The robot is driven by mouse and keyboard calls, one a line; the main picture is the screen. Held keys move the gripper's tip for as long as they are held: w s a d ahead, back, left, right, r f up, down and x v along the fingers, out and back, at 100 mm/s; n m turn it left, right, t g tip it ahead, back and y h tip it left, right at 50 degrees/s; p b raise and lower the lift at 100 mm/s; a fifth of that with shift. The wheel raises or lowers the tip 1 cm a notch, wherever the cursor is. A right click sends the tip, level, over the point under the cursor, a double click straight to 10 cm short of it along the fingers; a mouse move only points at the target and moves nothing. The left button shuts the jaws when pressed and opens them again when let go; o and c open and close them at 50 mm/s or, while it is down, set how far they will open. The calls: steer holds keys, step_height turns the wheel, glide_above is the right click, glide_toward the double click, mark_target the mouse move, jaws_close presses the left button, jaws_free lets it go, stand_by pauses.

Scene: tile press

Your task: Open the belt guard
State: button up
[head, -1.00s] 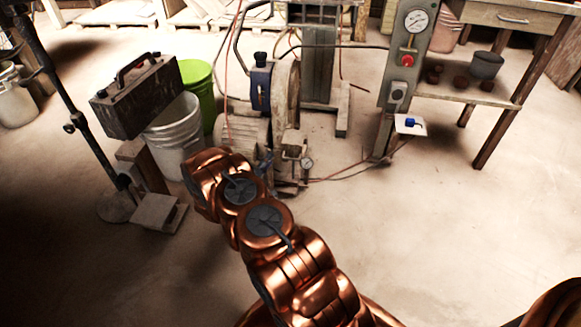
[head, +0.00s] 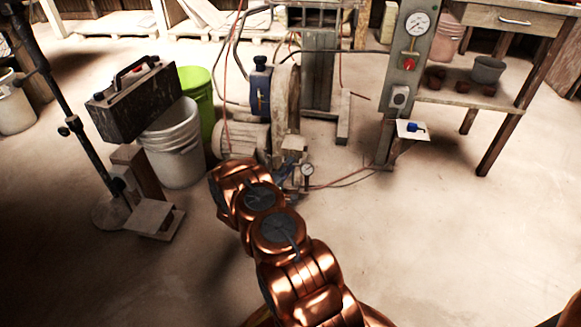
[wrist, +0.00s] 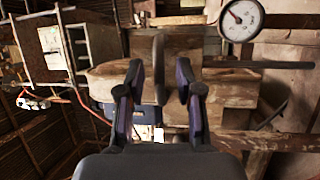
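A tall, worn, beige cover with a rounded edge, apparently the belt guard (head: 280,105), stands beside the blue pump-like part of the machine in the head view. In the wrist view a worn brown surface (wrist: 105,82) fills the middle; I cannot tell whether it is the same cover. A dark upright bar, perhaps a handle (wrist: 158,50), shows between the fingertips of my gripper (wrist: 157,85). The fingers are apart and I see no clear contact with the bar. In the head view my gripper is mostly hidden behind my copper arm, low by the machine.
A motor (head: 241,139) is at the machine's foot. A control post (head: 403,75) with a red button stands right, before a bench (head: 465,98). Buckets (head: 172,145) stand left. The front floor is clear.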

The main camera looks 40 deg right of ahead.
steer(key=shift+w+d+r, duration=0.1)
steer(key=shift+w+d, duration=0.05)
steer(key=shift+d, duration=0.4)
steer(key=shift+c, duration=0.2)
jaws_close()
